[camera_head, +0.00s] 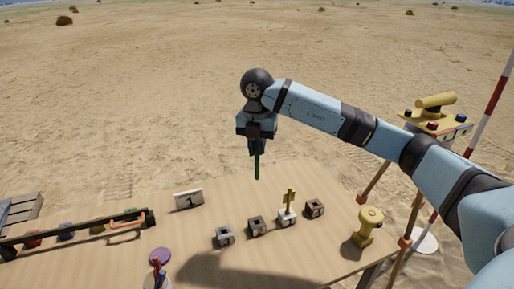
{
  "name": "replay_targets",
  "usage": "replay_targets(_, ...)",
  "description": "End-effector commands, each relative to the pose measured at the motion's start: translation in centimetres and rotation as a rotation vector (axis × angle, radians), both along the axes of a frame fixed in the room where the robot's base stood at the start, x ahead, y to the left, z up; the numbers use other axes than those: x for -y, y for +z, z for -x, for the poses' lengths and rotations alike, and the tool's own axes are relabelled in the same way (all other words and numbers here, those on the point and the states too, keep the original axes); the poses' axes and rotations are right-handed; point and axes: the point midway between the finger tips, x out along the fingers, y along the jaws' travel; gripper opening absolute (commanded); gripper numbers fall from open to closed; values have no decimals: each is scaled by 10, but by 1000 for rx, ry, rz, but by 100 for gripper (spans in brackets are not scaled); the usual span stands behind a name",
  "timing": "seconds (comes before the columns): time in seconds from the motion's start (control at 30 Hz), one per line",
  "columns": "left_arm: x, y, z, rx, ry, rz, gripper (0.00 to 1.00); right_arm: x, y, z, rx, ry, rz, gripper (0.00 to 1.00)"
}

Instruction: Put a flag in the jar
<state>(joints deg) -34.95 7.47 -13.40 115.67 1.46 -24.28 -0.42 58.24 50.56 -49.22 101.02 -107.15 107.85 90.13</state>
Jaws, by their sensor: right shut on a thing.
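My right gripper (257,150) is above the back part of the table, pointing down. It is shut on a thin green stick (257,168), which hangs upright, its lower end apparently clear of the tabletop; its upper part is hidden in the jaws. What looks like the jar (157,284) is at the bottom edge, mostly cut off, with small red and blue pieces (157,267) standing up from it. A yellow upright piece (290,197) stands in one of several small blocks (287,217). My left gripper is not in view.
The wooden table (120,200) carries a purple disc (159,256), a numbered sign (188,199), a dark-railed rack (75,234) with coloured items at left, and a yellow knobbed object (368,226) at right. A surveying instrument (436,118) and red-white pole (491,100) stand beyond.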

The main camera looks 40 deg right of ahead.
Motion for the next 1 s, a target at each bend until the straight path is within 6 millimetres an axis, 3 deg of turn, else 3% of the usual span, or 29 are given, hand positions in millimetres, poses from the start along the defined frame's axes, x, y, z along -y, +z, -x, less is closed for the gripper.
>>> replay_targets(0.7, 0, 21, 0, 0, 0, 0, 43, 0, 31, 0, 1, 0, 1, 0)
replay_targets(1.0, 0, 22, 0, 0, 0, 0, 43, 0, 33, 0, 1, 0, 1, 0)
